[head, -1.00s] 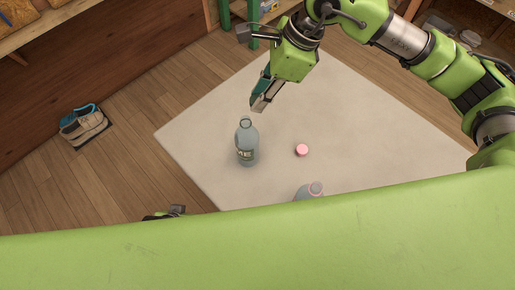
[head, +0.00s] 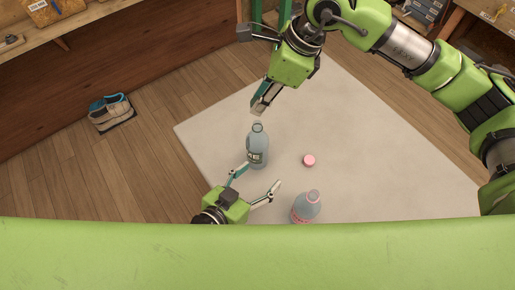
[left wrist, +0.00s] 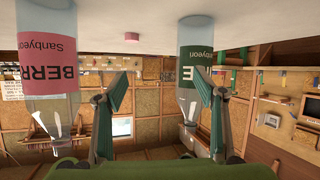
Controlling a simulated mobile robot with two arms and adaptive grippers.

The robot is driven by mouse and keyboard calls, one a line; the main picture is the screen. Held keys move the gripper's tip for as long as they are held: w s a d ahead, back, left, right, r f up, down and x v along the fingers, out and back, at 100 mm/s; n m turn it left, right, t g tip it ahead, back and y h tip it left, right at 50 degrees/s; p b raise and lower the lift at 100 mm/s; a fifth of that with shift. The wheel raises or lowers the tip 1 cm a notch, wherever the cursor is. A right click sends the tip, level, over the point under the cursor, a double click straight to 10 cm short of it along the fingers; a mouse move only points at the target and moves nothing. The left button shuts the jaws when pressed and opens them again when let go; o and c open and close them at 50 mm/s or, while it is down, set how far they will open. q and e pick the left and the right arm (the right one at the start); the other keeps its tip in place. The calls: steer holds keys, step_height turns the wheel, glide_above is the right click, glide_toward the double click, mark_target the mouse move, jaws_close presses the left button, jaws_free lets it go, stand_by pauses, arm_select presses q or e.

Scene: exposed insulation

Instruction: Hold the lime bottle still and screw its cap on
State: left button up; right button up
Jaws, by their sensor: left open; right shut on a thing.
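The lime bottle (head: 259,156) stands upright on the pale mat, its neck uncapped. Its green label also shows in the left wrist view (left wrist: 195,45), behind the right-hand finger. My left gripper (head: 261,175) is open and empty on the near side of the bottle, with one finger close to its lower left side; I cannot tell whether they touch. Both fingers show spread in the left wrist view (left wrist: 160,88). My right gripper (head: 262,107) is shut just beyond the bottle's neck, apparently on the lime cap, which its fingers hide.
A second bottle with a pink BERRY label (head: 305,208) stands to the right of my left gripper; it also shows in the left wrist view (left wrist: 50,60). A pink cap (head: 309,160) lies on the mat (head: 385,160). Shoes (head: 111,112) stand on the floor at left.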

mark_target(257, 141)
steer(key=shift+s+r, duration=0.1)
steer(key=shift+s, duration=0.05)
steer(key=shift+r, duration=0.1)
arm_select(q)
steer(key=shift+s+a+r+n+t+y, duration=0.2)
steer(key=shift+a+r+n+t+y, duration=0.2)
steer(key=shift+n+t+y, duration=0.55)
steer(key=shift+s+a+r+n+t+y, duration=0.25)
steer(key=shift+a+n+t+y, duration=0.2)
steer(key=shift+t, duration=1)
steer(key=shift+s+a+r+n+t+y, duration=0.2)
steer(key=shift+a+r+n+t+y, duration=0.15)
steer(key=shift+n+t+y, duration=0.6)
arm_select(e)
steer(key=shift+a, duration=0.1)
arm_select(q)
steer(key=shift+m+t, duration=0.25)
steer(key=shift+m, duration=0.1)
steer(key=w, duration=0.4)
steer(key=w+d, duration=0.1)
steer(key=w, duration=0.3)
steer(key=w+d, duration=0.1)
steer(key=w, duration=0.2)
steer(key=shift+w+d, duration=0.15)
steer(key=shift+w, duration=0.25)
